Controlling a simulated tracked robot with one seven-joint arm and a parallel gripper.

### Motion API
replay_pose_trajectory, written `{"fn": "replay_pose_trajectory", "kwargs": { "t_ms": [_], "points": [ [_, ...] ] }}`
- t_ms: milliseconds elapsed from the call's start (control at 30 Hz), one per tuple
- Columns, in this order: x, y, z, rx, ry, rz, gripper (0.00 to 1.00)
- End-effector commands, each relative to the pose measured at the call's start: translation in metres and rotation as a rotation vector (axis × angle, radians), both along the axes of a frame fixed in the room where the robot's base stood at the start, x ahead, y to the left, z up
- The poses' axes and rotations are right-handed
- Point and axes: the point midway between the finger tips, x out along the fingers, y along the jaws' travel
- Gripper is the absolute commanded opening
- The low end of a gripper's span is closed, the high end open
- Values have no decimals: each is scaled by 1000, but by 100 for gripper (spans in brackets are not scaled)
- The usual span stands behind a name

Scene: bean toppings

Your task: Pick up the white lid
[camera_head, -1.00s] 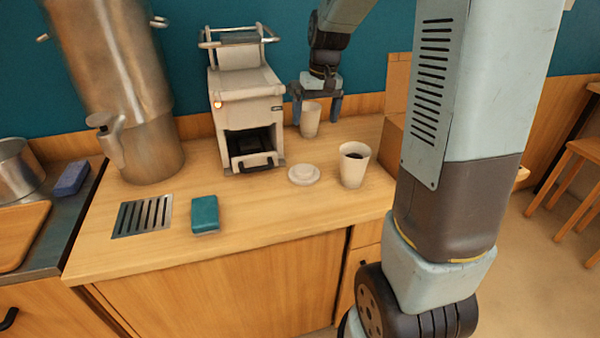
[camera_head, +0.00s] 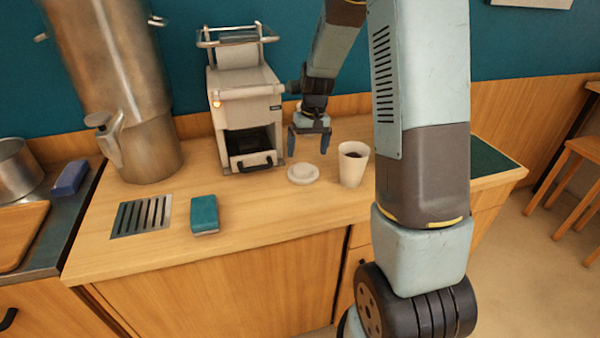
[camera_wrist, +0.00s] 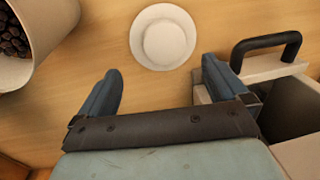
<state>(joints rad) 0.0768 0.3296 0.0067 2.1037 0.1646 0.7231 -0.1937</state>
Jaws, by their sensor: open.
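The white lid (camera_head: 303,174) is round with a raised middle and lies flat on the wooden counter, between the white machine and a cup. In the wrist view the lid (camera_wrist: 163,37) sits just ahead of the fingertips, roughly centred between them. My gripper (camera_head: 308,147) is open and empty, above the counter and behind the lid in the head view. Its two fingers are spread in the wrist view (camera_wrist: 160,80). It is apart from the lid.
A white cup (camera_head: 352,168) with dark contents, beans in the wrist view, stands right of the lid. The white machine (camera_head: 246,115) with a black handle is close on the left. The counter in front of the lid is clear.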

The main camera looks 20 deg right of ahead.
Motion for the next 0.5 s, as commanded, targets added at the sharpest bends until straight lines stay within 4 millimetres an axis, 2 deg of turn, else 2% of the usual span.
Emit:
{"fn": "replay_pose_trajectory", "kwargs": {
  "t_ms": [167,500],
  "points": [
    [-1,1,-9,0,1,0,100],
    [-8,4,-50,0,2,1,100]
  ]
}}
